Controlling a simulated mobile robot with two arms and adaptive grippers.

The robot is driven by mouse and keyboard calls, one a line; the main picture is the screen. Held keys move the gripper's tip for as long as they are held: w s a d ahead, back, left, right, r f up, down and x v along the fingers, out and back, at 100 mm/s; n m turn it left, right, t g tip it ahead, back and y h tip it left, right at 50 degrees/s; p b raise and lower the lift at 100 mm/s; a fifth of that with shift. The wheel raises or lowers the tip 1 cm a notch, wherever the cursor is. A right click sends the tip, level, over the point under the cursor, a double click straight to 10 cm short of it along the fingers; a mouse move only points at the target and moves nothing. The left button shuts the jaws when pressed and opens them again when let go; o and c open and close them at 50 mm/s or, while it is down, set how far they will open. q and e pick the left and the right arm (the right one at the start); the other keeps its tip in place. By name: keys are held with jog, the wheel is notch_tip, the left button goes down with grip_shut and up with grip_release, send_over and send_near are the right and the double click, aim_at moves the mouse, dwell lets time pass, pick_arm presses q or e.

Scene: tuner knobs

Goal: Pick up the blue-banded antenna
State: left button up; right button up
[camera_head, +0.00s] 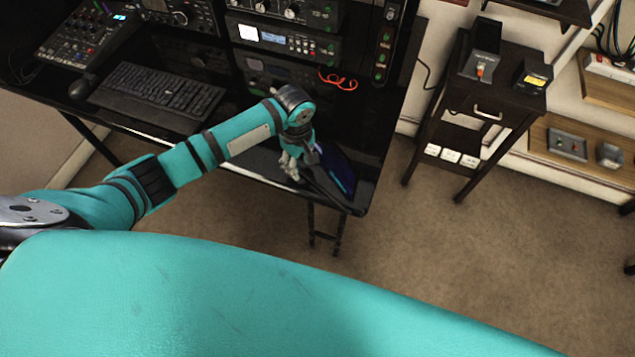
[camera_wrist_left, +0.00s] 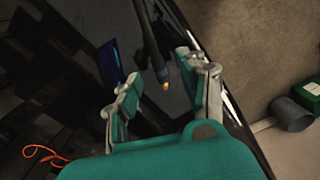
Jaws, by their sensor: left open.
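In the left wrist view a dark rod with a gold tip (camera_wrist_left: 153,50), which looks like an antenna, reaches in from the top. Its gold end lies between the fingers of my left gripper (camera_wrist_left: 158,72), with gaps on both sides. I cannot make out a blue band on it. In the head view my left gripper (camera_head: 291,165) is open at the desk's front right corner, beside a dark item with a blue-lit face (camera_head: 338,172). My right gripper is out of view.
The black desk (camera_head: 350,110) holds a keyboard (camera_head: 157,92), a mouse (camera_head: 83,86), radio units (camera_head: 283,42) and a red cable (camera_head: 338,80). A small dark side table (camera_head: 505,60) stands to the right. The carpet (camera_head: 425,250) between is clear.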

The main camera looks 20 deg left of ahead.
pick_arm(q)
notch_tip(320, 180, down, 2)
grip_shut()
dwell(0.4)
jog(key=shift+r, duration=0.1)
